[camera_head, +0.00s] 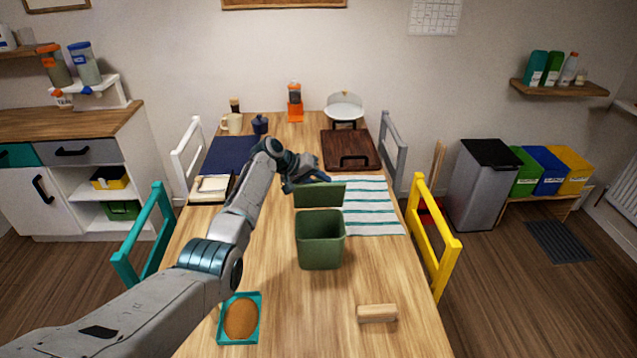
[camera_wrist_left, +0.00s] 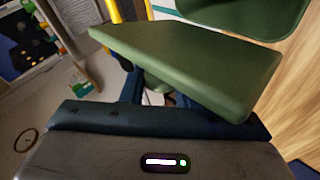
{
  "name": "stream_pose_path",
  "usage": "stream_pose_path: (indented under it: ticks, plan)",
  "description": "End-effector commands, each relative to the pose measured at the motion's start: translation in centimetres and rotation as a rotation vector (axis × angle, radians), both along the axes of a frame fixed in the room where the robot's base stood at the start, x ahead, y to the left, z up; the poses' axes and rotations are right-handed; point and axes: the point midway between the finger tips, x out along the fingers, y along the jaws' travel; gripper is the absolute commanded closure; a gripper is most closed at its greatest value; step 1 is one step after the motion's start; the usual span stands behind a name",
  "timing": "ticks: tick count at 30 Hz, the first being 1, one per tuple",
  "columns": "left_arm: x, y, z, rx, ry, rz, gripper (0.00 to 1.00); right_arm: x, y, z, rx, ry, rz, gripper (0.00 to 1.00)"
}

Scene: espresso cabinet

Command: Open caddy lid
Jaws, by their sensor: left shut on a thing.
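The green caddy (camera_head: 320,246) stands upright on the wooden table in the head view, and its top is open. Its green lid (camera_head: 319,195) is raised at the back edge of the caddy. My left gripper (camera_head: 312,179) is behind the lid at its upper edge, shut on it. In the left wrist view the lid (camera_wrist_left: 195,62) fills the middle, close in front of the gripper (camera_wrist_left: 155,98). Part of the caddy (camera_wrist_left: 250,15) shows at the top of that view. The lid hides much of the fingertips. My right gripper is not in view.
A striped cloth (camera_head: 375,212) lies right of the lid. A brown tray (camera_head: 345,142) is behind it. A teal dish with a brown oval (camera_head: 241,318) and a wooden block (camera_head: 377,313) lie at the front. Chairs stand along both sides.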

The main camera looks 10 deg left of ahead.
Motion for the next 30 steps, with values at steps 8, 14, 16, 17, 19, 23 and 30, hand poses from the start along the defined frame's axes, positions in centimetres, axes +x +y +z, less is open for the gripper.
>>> stream_pose_path:
  ticks: [8, 14, 16, 17, 19, 23, 30]
  plan:
    - [-0.03, -0.02, -0.10, -0.002, 0.010, -0.001, 1.00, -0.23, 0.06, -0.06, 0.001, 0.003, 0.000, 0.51]
    - [-0.05, -0.04, -0.12, -0.002, 0.010, -0.001, 0.66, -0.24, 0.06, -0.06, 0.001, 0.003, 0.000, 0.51]
    - [-0.04, -0.03, -0.11, -0.002, 0.008, -0.001, 0.53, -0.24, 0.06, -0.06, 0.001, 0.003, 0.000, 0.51]
    - [-0.04, -0.03, -0.11, -0.002, 0.008, -0.001, 0.51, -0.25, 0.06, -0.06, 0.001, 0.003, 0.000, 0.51]
    - [-0.03, -0.03, -0.10, -0.002, 0.008, -0.001, 0.51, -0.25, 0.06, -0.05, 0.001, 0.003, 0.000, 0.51]
    - [-0.01, -0.02, -0.07, -0.002, 0.008, -0.001, 0.51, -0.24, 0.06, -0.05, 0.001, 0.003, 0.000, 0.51]
    - [-0.43, 0.83, 0.58, -0.002, 0.006, 0.001, 0.51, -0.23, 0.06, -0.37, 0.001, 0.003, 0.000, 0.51]
